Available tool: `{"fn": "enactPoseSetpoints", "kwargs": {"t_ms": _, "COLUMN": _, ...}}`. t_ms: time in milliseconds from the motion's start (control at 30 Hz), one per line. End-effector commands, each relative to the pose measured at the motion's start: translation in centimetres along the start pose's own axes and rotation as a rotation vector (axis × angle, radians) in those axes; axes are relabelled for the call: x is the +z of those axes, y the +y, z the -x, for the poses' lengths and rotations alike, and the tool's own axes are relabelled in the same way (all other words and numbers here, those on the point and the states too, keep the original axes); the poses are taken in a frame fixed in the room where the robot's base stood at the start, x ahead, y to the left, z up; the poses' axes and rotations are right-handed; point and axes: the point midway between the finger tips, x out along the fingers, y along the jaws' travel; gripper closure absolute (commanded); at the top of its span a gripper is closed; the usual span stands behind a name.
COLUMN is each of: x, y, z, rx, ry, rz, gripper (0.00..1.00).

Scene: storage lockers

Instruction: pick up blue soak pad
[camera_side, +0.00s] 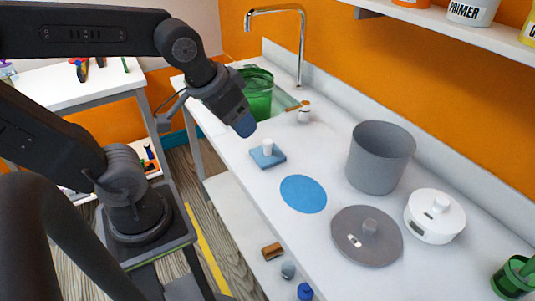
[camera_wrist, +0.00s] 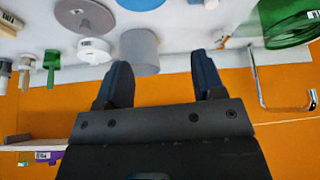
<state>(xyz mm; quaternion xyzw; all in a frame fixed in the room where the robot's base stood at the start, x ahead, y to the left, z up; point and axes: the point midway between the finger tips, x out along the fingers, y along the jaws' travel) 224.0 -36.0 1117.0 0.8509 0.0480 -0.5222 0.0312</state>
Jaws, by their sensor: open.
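A blue square pad (camera_side: 275,162) with a white upright knob (camera_side: 267,146) lies on the white counter. A flat round blue disc (camera_side: 303,194) lies to its right; part of it shows at the top edge of the wrist view (camera_wrist: 141,4). I cannot tell by name which is the soak pad; the square one with a knob looks likely. My gripper (camera_side: 243,125) hangs above and left of the square pad, apart from it. In the wrist view its two dark fingers (camera_wrist: 162,80) are spread and empty. The square pad is not visible there.
A grey pot (camera_side: 381,158), a grey lid with a knob (camera_side: 366,237) and a white lidded round container (camera_side: 434,216) stand to the right. A green bucket (camera_side: 258,95), a tap (camera_side: 300,40) and a small white bottle (camera_side: 304,113) are behind. Counter around the square pad is clear.

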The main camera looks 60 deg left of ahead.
Motion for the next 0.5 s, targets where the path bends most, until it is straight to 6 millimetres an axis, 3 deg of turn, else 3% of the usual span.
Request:
{"fn": "enactPoseSetpoints", "kwargs": {"t_ms": 233, "x": -4.6, "y": -4.3, "z": -6.5, "rx": -0.161, "ry": -0.063, "rz": 0.324, "gripper": 0.38}}
{"fn": "enactPoseSetpoints", "kwargs": {"t_ms": 400, "x": -6.2, "y": -6.9, "z": -10.7, "rx": -0.238, "ry": -0.075, "rz": 0.495, "gripper": 0.38}}
{"fn": "enactPoseSetpoints", "kwargs": {"t_ms": 500, "x": -6.7, "y": -7.9, "z": -12.2, "rx": -0.262, "ry": -0.075, "rz": 0.553, "gripper": 0.38}}
